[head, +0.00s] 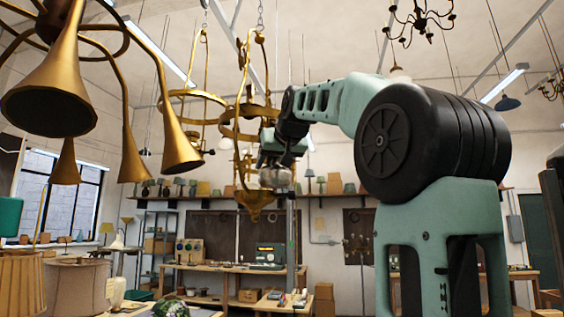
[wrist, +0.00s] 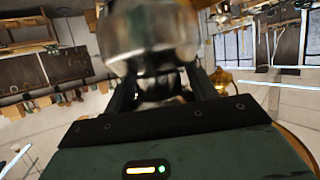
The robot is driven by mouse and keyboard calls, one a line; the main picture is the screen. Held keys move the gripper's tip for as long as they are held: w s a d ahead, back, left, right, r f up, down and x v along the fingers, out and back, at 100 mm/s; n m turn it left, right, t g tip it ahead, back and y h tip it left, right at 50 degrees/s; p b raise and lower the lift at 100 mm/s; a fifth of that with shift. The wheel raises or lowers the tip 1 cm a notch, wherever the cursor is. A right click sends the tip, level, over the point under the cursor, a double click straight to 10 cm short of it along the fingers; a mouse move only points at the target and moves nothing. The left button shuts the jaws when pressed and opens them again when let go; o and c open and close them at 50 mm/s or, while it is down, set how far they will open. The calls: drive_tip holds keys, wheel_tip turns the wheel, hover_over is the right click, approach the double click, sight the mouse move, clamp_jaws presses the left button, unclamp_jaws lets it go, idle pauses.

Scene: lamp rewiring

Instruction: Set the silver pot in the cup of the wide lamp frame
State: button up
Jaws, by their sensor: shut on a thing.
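My gripper (head: 280,160) is shut on the silver pot, up among the hanging brass frames. The silver pot (wrist: 152,32) fills the top middle of the wrist view, between the two fingers (wrist: 157,84). In the head view the pot (head: 274,178) shows small and pale just under the gripper. A brass lamp frame (head: 240,132) with rings hangs right beside the gripper, and a brass cup (head: 254,200) is at its bottom, below and left of the pot. The pot looks apart from the cup. A second ringed brass frame (head: 178,94) hangs to the left. I cannot tell for sure which is wider.
A large brass horn chandelier (head: 150,110) hangs at the near left. Lampshades (head: 75,285) stand at the lower left. Workbenches (head: 235,268) and a shelf of small lamps (head: 190,197) are at the back. Black chandeliers (head: 422,22) hang at the upper right.

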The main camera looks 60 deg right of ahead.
drive_tip(key=shift+w+a+f+b, duration=0.35)
drive_tip(key=shift+w+f, duration=0.1)
drive_tip(key=shift+w, duration=0.35)
drive_tip(key=shift+w+a+f+b, duration=0.3)
drive_tip(key=shift+w+f, duration=0.2)
drive_tip(key=shift+w, duration=0.3)
drive_tip(key=shift+w+a+f+b, duration=0.35)
drive_tip(key=shift+w+f, duration=0.1)
drive_tip(key=shift+w, duration=0.35)
drive_tip(key=shift+f, duration=0.25)
drive_tip(key=o, duration=1.4)
drive_tip(key=shift+c, duration=0.2)
drive_tip(key=shift+a, duration=0.1)
drive_tip(key=b+v, duration=0.4)
drive_tip(key=v, duration=1.3)
drive_tip(key=shift+s, duration=0.2)
